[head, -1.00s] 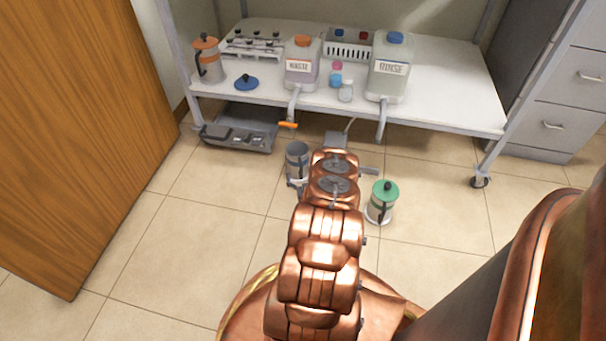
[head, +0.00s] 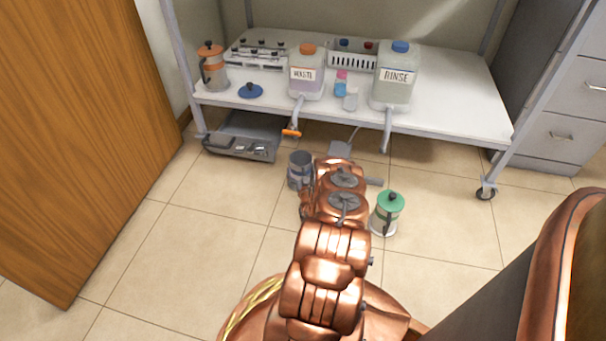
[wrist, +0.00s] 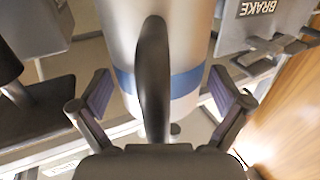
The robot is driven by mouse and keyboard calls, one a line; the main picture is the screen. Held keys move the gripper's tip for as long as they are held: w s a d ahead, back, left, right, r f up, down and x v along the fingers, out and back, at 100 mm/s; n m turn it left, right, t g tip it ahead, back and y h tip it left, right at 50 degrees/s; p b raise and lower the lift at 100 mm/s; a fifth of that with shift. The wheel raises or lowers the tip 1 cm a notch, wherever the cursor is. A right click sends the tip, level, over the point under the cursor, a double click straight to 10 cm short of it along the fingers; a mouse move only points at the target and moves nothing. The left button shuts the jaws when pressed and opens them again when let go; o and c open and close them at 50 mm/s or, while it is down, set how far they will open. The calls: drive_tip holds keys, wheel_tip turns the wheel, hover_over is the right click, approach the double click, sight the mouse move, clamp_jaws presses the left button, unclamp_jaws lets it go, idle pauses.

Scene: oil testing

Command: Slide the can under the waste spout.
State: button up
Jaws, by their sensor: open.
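A grey metal can with a blue band (head: 300,172) stands on the floor in front of the shelf. It lies just below the orange-tipped waste spout (head: 291,132) in the head view; the depth between them is hard to judge. The spout hangs over the shelf edge from the WASTE jug (head: 306,78). In the wrist view the can (wrist: 184,82) fills the middle, its black handle facing me. My gripper (wrist: 162,92) is open, with one finger on each side of the can and handle. In the head view my arm largely hides my gripper.
A green-lidded jar (head: 387,215) stands on the floor right of my arm. A RINSE jug (head: 397,80) with its own spout is on the shelf. A grey tray (head: 240,140) lies at left under the shelf. A BRAKE plate (wrist: 255,12) shows in the wrist view. Floor at left is clear.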

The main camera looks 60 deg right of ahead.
drive_tip(key=c, duration=1.5)
drive_tip(key=shift+c, duration=0.3)
